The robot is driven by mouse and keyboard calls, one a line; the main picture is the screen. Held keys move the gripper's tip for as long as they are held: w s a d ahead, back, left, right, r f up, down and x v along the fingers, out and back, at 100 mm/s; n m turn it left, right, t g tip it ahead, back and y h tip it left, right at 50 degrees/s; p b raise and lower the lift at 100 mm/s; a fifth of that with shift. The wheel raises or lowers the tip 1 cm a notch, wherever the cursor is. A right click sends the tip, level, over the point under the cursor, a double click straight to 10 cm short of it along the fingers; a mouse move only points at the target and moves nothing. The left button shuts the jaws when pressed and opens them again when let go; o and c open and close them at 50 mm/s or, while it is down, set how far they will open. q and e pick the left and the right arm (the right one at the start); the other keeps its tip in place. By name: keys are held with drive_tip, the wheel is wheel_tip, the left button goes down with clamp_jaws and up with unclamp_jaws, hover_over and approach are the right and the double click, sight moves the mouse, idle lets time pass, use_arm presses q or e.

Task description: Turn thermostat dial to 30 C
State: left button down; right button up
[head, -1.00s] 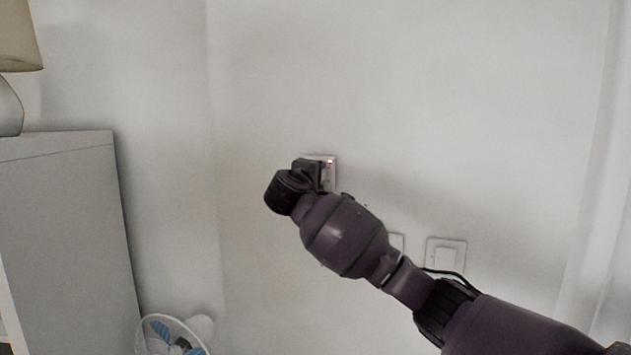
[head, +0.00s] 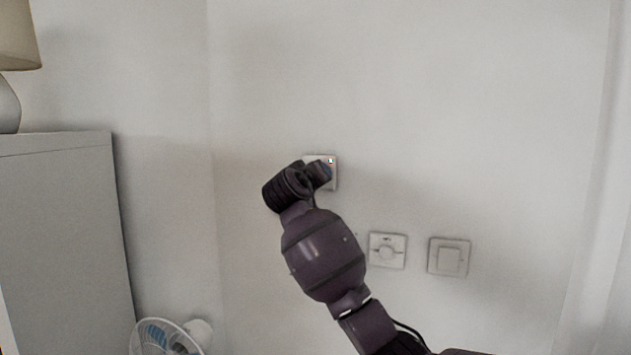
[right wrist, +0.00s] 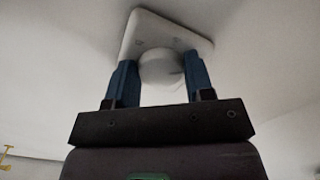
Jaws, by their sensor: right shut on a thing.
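The thermostat (head: 334,180) is a small white square plate on the wall, with a small red and blue mark at its upper right. My right gripper (head: 322,172) is at it and covers most of its face in the head view. In the right wrist view the white plate (right wrist: 138,32) shows with the round white dial (right wrist: 160,68) between my two blue fingers. The gripper is shut on the dial. The dial's scale and setting cannot be read. My left gripper is not in view.
A wall plate with a round knob (head: 388,251) and a square switch (head: 448,257) sit lower right of the thermostat. A grey cabinet (head: 60,230) with a lamp (head: 8,105) stands left, and a fan (head: 165,338) below. The wall above is clear.

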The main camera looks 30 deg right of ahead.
drive_tip(key=shift+m, duration=0.6)
drive_tip(key=o, duration=0.9)
drive_tip(key=shift+a, duration=0.1)
drive_tip(key=v, duration=1)
drive_tip(key=shift+s+a+b, duration=0.25)
drive_tip(key=shift+a+b, duration=0.05)
drive_tip(key=shift+b, duration=0.05)
